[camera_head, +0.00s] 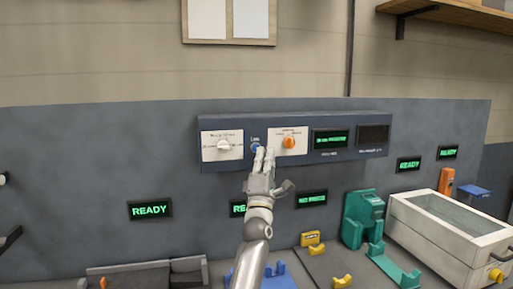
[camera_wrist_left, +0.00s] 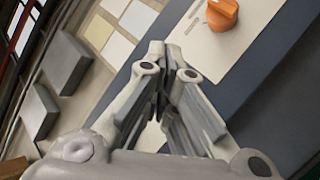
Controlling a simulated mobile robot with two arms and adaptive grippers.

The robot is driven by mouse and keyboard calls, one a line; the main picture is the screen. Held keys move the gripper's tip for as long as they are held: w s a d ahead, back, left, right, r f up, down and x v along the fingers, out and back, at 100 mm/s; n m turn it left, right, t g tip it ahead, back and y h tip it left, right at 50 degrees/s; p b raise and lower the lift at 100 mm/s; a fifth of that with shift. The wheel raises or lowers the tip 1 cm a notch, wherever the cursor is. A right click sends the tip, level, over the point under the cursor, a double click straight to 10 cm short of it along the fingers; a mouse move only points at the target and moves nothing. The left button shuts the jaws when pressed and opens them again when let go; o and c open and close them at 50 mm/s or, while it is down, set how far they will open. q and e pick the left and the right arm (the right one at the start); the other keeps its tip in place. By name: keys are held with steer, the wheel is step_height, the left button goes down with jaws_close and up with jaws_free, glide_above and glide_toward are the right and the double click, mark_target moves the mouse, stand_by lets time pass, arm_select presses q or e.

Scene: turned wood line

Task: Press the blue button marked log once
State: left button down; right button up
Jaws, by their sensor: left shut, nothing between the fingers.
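The blue button (camera_head: 255,147) sits on the dark blue control panel (camera_head: 355,152), under a small white label that seems to read log. My left gripper (camera_head: 264,151) is shut and empty, its fingertips just right of the button and partly over it in the head view. I cannot tell whether they touch it. In the left wrist view the closed fingertips (camera_wrist_left: 168,62) point at the panel, and the button is hidden there. My right gripper is not in view.
An orange knob (camera_head: 289,142) is close right of the fingertips; it also shows in the left wrist view (camera_wrist_left: 222,14). A white knob (camera_head: 223,144) is left of the button. Below are a green machine (camera_head: 362,215) and a white tank (camera_head: 450,240).

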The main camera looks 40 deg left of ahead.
arm_select(q)
steer(key=shift+s+d+p, duration=0.5)
steer(key=shift+s+d, duration=0.55)
steer(key=shift+d, duration=0.15)
